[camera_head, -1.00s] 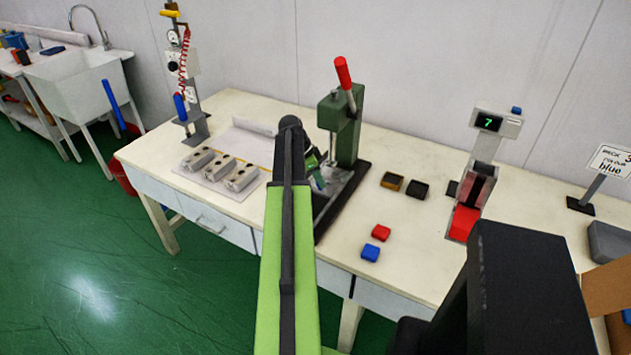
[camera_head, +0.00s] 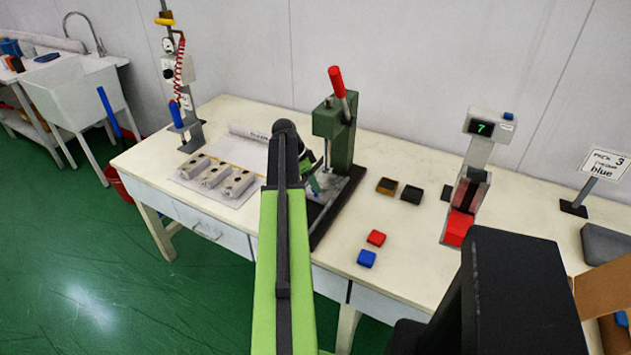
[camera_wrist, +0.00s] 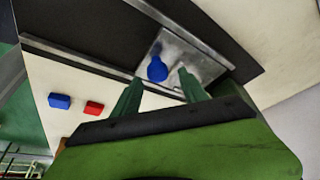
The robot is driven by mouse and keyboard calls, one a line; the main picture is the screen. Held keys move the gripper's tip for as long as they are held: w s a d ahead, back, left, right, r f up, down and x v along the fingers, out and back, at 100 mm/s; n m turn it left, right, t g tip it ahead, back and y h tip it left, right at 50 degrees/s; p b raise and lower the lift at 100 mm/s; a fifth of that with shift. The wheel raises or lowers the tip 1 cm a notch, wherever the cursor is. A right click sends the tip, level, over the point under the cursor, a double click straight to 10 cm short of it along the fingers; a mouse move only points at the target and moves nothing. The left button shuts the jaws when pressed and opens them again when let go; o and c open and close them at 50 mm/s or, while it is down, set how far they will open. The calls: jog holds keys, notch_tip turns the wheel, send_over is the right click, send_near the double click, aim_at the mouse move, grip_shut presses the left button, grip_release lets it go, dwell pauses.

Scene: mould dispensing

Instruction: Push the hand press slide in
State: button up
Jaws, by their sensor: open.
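The hand press (camera_head: 341,135) is green with a red lever handle and stands on a dark base on the white table. Its slide is a grey metal plate with a blue knob; in the wrist view the slide (camera_wrist: 205,58) lies on the dark base with the blue knob (camera_wrist: 157,69) standing up from it. My gripper (camera_wrist: 155,88) is open, its two green fingers pointing at the slide, with the knob near and between the fingertips. I cannot tell whether a finger touches it. In the head view my arm partly hides the slide and the gripper.
Red (camera_head: 376,237) and blue (camera_head: 367,258) blocks lie right of the press, with brown (camera_head: 386,186) and black (camera_head: 411,194) ones behind. Grey moulds (camera_head: 215,176) lie left. A display stand (camera_head: 481,128) reading 7 and a sign (camera_head: 604,164) stand farther right.

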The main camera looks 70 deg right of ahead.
jog(key=p+v, duration=1.3)
jog(key=v, duration=0.2)
jog(key=shift+r, duration=0.4)
jog(key=shift+w+a, duration=0.1)
